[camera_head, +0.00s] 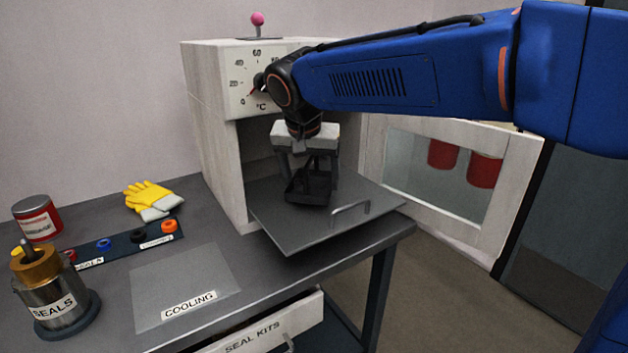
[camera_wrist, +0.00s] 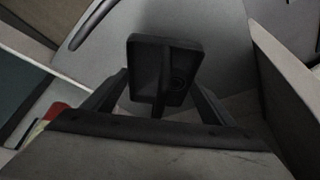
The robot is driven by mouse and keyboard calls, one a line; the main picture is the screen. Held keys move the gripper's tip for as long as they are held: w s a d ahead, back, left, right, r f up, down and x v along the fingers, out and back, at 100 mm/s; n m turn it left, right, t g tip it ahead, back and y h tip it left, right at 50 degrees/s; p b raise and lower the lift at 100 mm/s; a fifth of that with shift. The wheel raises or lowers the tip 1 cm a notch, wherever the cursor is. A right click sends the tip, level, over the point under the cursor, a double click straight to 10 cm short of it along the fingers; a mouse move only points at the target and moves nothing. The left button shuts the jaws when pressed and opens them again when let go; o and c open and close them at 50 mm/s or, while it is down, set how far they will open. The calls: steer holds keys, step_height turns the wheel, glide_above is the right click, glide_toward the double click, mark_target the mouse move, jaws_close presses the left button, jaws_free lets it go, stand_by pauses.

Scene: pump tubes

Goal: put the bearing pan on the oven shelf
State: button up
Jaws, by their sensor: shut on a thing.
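The bearing pan (camera_head: 308,187) is a small dark tray with a raised upright grip. My gripper (camera_head: 308,158) is shut on that grip, above the pulled-out oven shelf (camera_head: 290,232). Whether the pan touches the shelf I cannot tell. In the wrist view the pan (camera_wrist: 172,62) sits between my fingers (camera_wrist: 157,100), with a round shape in one half. The oven (camera_head: 212,130) is a pale box with a temperature dial, and its door (camera_head: 527,165) stands open to the right. The shelf has a handle on its front edge and sticks out of the oven mouth.
On the bench (camera_head: 215,220) to the left are yellow gloves (camera_head: 150,197), a strip of rings (camera_head: 122,243), a red tin (camera_head: 36,222), a seals pot (camera_head: 48,295) and a cooling plate (camera_head: 185,285). A seal kits drawer (camera_head: 265,330) is partly out below.

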mark_target(311, 157)
steer(key=shift+w+d+f, duration=0.2)
steer(key=shift+w+f, duration=0.45)
steer(key=shift+w, duration=0.2)
steer(key=shift+w+d+f, duration=0.15)
steer(key=shift+w+f, duration=0.45)
steer(key=shift+w, duration=0.25)
steer(key=shift+f, duration=0.1)
steer(key=o, duration=1.3)
steer(key=shift+v, duration=3.85)
